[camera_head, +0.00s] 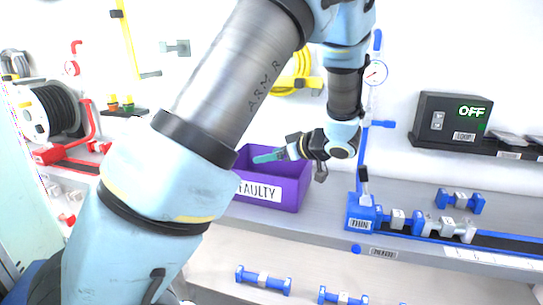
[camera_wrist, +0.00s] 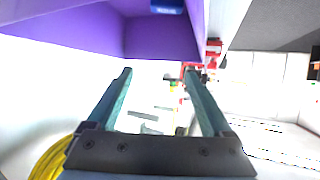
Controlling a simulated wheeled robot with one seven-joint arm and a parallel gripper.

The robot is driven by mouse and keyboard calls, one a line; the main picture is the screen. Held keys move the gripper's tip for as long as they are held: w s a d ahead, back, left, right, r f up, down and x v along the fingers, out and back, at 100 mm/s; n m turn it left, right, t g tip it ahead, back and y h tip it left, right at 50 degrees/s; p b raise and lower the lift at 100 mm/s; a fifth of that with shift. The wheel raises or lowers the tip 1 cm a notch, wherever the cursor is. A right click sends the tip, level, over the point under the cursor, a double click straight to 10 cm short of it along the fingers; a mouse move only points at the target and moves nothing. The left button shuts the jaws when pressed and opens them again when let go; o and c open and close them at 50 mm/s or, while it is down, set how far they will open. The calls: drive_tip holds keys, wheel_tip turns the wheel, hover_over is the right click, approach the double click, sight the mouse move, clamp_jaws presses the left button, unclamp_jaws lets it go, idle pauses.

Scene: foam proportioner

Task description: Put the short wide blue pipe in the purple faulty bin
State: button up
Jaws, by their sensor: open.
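The purple bin (camera_head: 287,194), labelled FAULTY, stands on the grey shelf at the middle of the head view. Its purple walls (camera_wrist: 160,38) fill the top of the wrist view. My gripper (camera_head: 262,157) is at the bin's opening in the head view. In the wrist view my gripper (camera_wrist: 157,72) has its two teal fingers apart, with nothing between them. A blue piece (camera_wrist: 168,6) shows against the purple at the top edge of the wrist view, mostly cut off; I cannot tell surely whether it is the short wide blue pipe. The bin's floor is hidden in the head view.
Blue pipes lie on the lower shelf (camera_head: 263,280) and on the upper shelf at right (camera_head: 460,201). A blue THIN fixture (camera_head: 361,214) and a vertical blue pipe with a gauge (camera_head: 375,73) stand right of the bin. A black box reading OFF (camera_head: 450,118) is farther right.

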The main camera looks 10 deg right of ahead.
drive_tip(key=r+b+v, duration=0.1)
drive_tip(key=b+v, duration=0.1)
drive_tip(key=v, duration=1)
drive_tip(key=w+a+f+m+h, duration=0.1)
drive_tip(key=w+a+m+h, duration=0.1)
drive_tip(key=w+a+h, duration=0.3)
drive_tip(key=w+a+f+m+h, duration=0.1)
drive_tip(key=w+a+m+h, duration=0.25)
drive_tip(key=w, duration=0.35)
drive_tip(key=s+a+f+m+g, duration=0.1)
drive_tip(key=s+a+f+g, duration=0.3)
drive_tip(key=s+a, duration=0.5)
drive_tip(key=s+a+f+m+g, duration=0.2)
drive_tip(key=s+a+f+g, duration=0.2)
drive_tip(key=s+a, duration=0.5)
drive_tip(key=shift+s+a+f+g+y, duration=0.4)
drive_tip(key=shift+s+f, duration=0.3)
drive_tip(key=shift+s, duration=0.15)
